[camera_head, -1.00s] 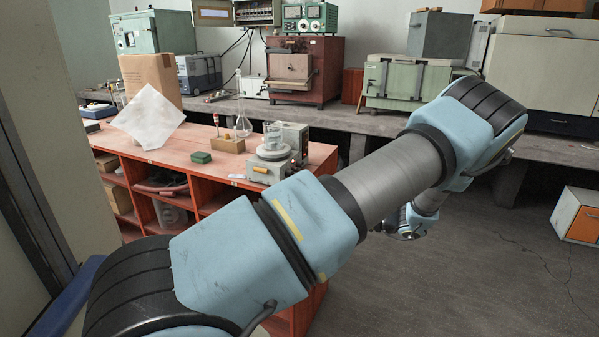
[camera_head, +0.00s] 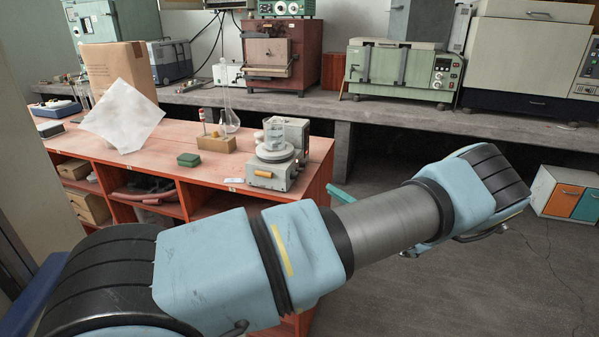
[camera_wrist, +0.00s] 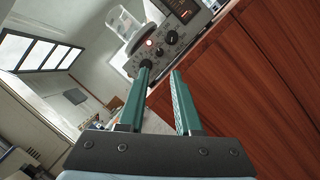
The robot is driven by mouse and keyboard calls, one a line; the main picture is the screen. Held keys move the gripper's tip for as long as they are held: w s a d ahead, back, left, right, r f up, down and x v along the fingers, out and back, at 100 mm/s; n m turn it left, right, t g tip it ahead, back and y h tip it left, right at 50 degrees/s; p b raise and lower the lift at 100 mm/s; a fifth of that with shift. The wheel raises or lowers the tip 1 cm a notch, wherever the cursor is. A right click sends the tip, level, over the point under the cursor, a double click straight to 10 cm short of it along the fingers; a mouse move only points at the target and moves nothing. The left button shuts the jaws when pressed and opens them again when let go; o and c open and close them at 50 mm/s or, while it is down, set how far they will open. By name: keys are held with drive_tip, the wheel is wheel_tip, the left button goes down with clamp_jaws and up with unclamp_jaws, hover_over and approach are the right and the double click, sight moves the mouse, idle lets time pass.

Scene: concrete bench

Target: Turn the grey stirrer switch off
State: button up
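The grey stirrer (camera_head: 266,178) stands at the right end of the red-topped bench, with a glass beaker (camera_head: 275,138) on its round plate.
A cardboard box (camera_head: 118,68) and a white sheet (camera_head: 122,116) are farther left. The floor (camera_head: 400,290) right of the bench is open.

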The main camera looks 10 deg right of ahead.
sight(307, 185)
drive_tip(key=p+x, duration=0.3)
drive_tip(key=x, duration=0.5)
drive_tip(key=shift+w+a+r+p, duration=0.15)
drive_tip(key=shift+a+r+p, duration=0.15)
drive_tip(key=shift+p, duration=0.1)
drive_tip(key=shift+w+a, duration=0.55)
drive_tip(key=shift+w, duration=0.05)
clamp_jaws()
